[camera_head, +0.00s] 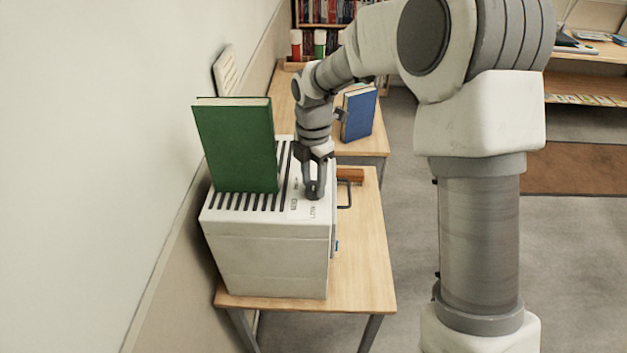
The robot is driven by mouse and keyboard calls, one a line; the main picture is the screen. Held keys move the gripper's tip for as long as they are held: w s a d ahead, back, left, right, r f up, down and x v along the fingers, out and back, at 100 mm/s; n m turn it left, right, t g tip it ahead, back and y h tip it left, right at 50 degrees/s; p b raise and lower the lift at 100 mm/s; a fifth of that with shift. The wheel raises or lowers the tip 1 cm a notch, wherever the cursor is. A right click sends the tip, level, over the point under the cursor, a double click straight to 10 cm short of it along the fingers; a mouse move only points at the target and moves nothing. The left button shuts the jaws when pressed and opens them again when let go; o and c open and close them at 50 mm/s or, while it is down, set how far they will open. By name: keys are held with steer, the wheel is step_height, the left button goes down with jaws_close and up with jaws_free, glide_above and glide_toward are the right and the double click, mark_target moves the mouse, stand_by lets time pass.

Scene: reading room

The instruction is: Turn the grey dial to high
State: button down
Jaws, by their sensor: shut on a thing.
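A white box-shaped unit (265,262) with dark slots in its top stands on a small wooden table. My gripper (314,191) points down at the right part of its top and is shut on the grey dial. The dial is almost wholly hidden by the fingers, so which way it points cannot be told. Small printed labels show on the top beside the fingers; one near the front reads like "LOW" (313,211), and another lies to its left. The lettering is too small to read surely.
A green book (237,145) stands upright on the unit, left of my gripper. A dark handle (346,193) sticks out at the unit's right side. A blue book (358,114) stands on the table behind. The wall is close on the left; grey floor is open on the right.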

steer(key=m+b, duration=0.1)
steer(key=m, duration=0.5)
steer(key=m+b, duration=0.1)
steer(key=m, duration=0.4)
steer(key=shift+m, duration=0.3)
steer(key=m+b, duration=0.1)
steer(key=m, duration=1)
steer(key=shift+m, duration=0.4)
steer(key=shift+c, duration=1.8)
jaws_free()
steer(key=shift+r+b, duration=0.15)
steer(key=shift+b, duration=0.15)
